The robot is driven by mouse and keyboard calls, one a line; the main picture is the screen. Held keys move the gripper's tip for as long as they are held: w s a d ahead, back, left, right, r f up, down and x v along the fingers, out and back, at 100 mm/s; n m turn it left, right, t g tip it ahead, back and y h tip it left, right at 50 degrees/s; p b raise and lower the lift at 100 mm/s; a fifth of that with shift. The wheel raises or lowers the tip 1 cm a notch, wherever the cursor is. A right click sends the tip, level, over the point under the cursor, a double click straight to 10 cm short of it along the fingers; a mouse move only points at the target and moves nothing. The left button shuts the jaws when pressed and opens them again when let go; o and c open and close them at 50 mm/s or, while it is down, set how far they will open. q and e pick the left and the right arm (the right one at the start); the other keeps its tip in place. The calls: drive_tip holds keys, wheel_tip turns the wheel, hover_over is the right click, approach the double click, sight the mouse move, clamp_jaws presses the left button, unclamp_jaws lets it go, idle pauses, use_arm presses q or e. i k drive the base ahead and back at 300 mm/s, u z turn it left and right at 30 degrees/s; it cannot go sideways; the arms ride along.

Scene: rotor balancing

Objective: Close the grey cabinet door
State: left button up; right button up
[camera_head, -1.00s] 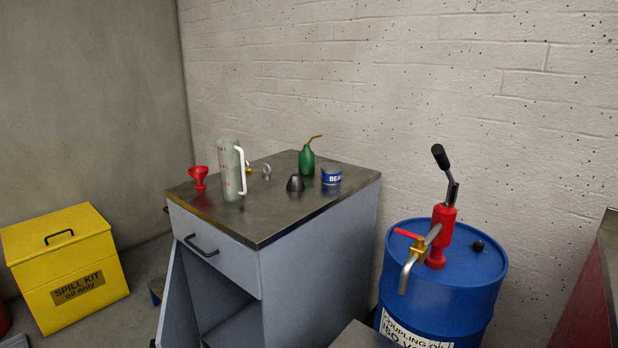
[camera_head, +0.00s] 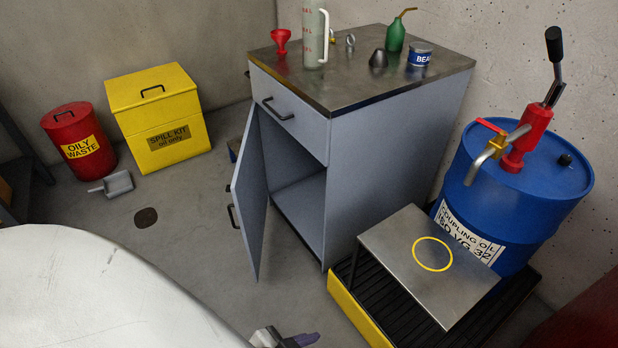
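The grey cabinet (camera_head: 385,160) stands in the middle of the view. Its door (camera_head: 258,195) is hinged on the left side of the front and stands wide open, swung out toward me. A black handle (camera_head: 232,215) is on the door's outer face, near its free edge. The inside of the cabinet (camera_head: 303,205) shows a bare floor. The drawer (camera_head: 288,112) above is shut. What seems to be a tip of my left gripper (camera_head: 284,339) shows at the bottom edge, apart from the door and mostly cut off. My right gripper is out of view.
A red funnel (camera_head: 281,40), measuring jug (camera_head: 315,35), green oil can (camera_head: 394,36) and blue tin (camera_head: 419,56) stand on the cabinet top. Right are a metal stand (camera_head: 400,240) and blue drum (camera_head: 520,195). A scoop (camera_head: 116,184) lies left; floor before the door is clear.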

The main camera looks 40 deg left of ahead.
sight(248, 187)
drive_tip(key=z, duration=1.15)
drive_tip(key=k, duration=1.45)
drive_tip(key=u, duration=2)
drive_tip(key=i, duration=0.5)
drive_tip(key=z, duration=0.3)
drive_tip(key=k, duration=0.3)
drive_tip(key=u, duration=1.05)
drive_tip(key=i, duration=0.7)
